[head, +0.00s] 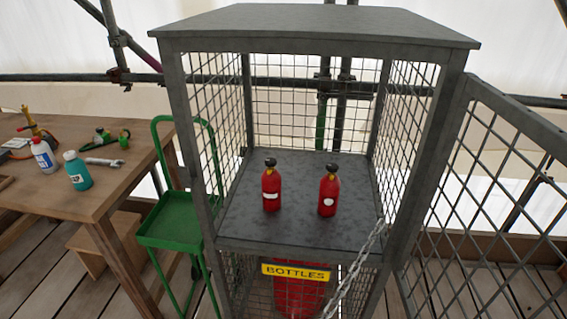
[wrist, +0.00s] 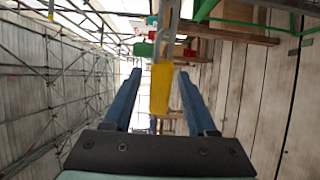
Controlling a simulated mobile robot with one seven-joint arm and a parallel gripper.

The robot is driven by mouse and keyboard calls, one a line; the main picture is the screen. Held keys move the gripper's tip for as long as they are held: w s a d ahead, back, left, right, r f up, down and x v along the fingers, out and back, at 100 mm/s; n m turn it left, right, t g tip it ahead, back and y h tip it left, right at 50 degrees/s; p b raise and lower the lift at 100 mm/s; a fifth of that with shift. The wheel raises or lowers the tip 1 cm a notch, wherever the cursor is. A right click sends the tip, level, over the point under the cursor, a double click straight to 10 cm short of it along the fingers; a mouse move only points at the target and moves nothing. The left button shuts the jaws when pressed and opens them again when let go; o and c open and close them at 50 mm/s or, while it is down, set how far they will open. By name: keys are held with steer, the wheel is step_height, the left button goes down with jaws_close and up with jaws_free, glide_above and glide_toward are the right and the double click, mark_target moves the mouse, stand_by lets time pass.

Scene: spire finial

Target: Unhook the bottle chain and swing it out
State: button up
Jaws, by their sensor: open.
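A grey metal chain (head: 357,264) runs from the right front post of the bottle cage (head: 315,245) down and left, past the lower picture edge. Its lower end is out of the head view. In the wrist view my gripper (wrist: 159,76) is open, with two blue fingers. A yellow tab-like piece (wrist: 161,88) lies between the fingers, with a gap visible on each side. A grey metal link (wrist: 168,22) joins its far end. I cannot tell whether the yellow piece touches a finger. My gripper is not in the head view. A large red bottle (head: 298,292) stands behind the yellow BOTTLES sign (head: 296,271).
Two small red extinguishers (head: 271,188) (head: 328,193) stand on the cage shelf. The mesh door (head: 490,190) stands open at right. A green trolley (head: 178,215) and a wooden workbench (head: 85,190) with bottles and tools are at left.

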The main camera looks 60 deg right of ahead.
steer(key=s, duration=0.5)
steer(key=shift+b, duration=0.3)
